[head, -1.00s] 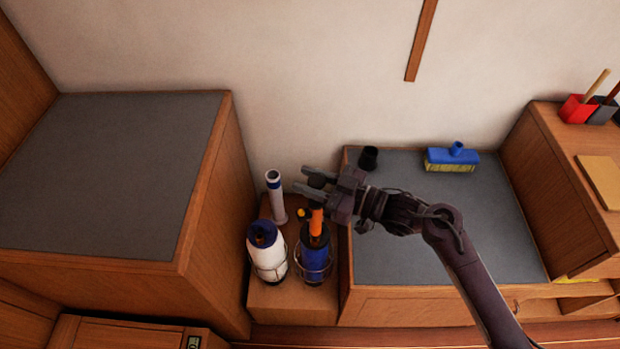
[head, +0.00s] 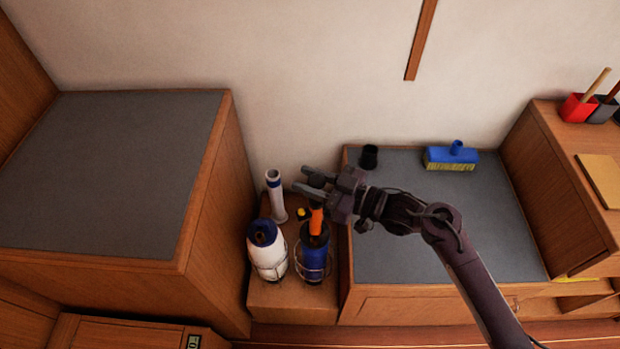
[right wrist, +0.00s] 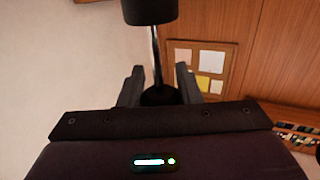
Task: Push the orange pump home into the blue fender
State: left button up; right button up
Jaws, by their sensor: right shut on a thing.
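The blue fender (head: 314,265) stands upright in a wire holder on the low wooden shelf. The orange pump (head: 316,221) stands above the fender's top, its lower end at the fender's dark mouth. How deep it sits is hard to tell. In the right wrist view, a black piece (right wrist: 158,96) is between the fingers, with a thin rod leading to a black cylinder (right wrist: 150,10). My left gripper is out of view.
A white fender (head: 267,253) stands left of the blue one, with a white tube (head: 276,198) behind. A small yellow-and-black item (head: 303,214) lies nearby. Grey-topped cabinets flank the shelf. A black cup (head: 369,157) and blue brush (head: 451,158) stand on the right one.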

jog(key=shift+f+b, duration=0.85)
jog(key=shift+f, duration=0.35)
dwell(0.5)
jog(key=o, duration=1.1)
jog(key=shift+d, duration=0.1)
jog(key=shift+s+d+f, duration=0.15)
jog(key=shift+s+d, duration=0.05)
jog(key=shift+d, duration=0.15)
jog(key=b+v, duration=0.1)
jog(key=v, duration=0.6)
